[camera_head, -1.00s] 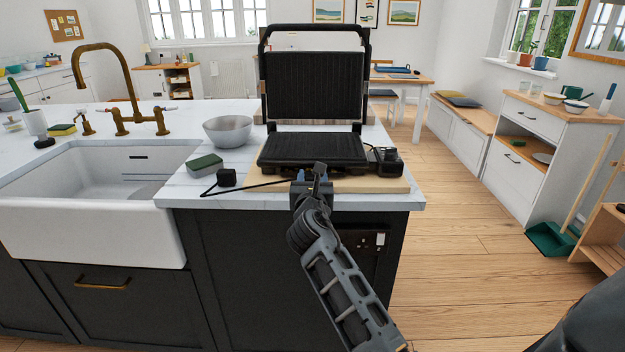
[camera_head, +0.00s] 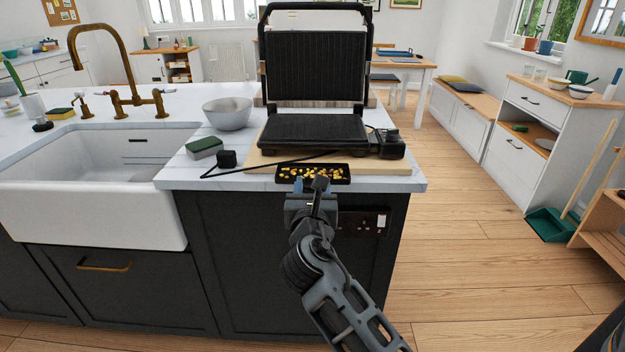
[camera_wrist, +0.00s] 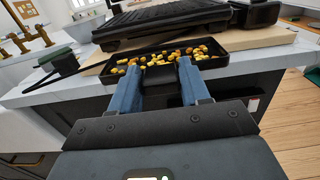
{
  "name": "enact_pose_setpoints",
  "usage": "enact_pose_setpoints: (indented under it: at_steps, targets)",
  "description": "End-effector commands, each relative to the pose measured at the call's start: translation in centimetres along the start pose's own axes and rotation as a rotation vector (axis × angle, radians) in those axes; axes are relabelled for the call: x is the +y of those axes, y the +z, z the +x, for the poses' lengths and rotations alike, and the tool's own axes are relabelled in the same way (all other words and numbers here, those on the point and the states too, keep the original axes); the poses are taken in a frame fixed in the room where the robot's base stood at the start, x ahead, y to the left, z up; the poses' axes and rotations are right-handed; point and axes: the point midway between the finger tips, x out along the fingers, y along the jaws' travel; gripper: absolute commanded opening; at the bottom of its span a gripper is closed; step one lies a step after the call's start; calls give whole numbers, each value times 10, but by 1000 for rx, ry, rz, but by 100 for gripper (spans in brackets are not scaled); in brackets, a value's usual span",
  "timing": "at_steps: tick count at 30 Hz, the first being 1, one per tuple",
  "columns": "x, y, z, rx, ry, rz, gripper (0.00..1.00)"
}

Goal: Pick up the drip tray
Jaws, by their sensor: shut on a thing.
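The drip tray (camera_head: 312,173) is a shallow black tray with yellow bits lying in it. It is out in front of the open black grill (camera_head: 312,131), at the counter's front edge. The wrist view shows the tray (camera_wrist: 222,54) close up, with the bits spread along it. My gripper (camera_head: 314,187) is shut on the tray's near side. In the wrist view its two blue fingers (camera_wrist: 160,84) close on the dark piece at the tray's near middle. The tray looks about level; its underside is hidden.
The grill stands on a wooden board (camera_head: 387,167) with its lid up. A black cable (camera_head: 262,163), a dark block (camera_head: 226,159) and a green sponge (camera_head: 204,147) lie to the left. A grey bowl (camera_head: 228,113) stands behind. The white sink (camera_head: 95,180) is further left.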

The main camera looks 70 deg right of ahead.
Motion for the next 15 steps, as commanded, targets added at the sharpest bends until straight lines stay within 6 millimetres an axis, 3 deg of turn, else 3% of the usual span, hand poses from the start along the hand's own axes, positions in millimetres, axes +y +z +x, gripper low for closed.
enact_pose_setpoints:
  at_steps: [6,15]
  targets:
    - [1,-1,-24,1,2,-1,16]
    - [0,0,-45,1,1,1,16]
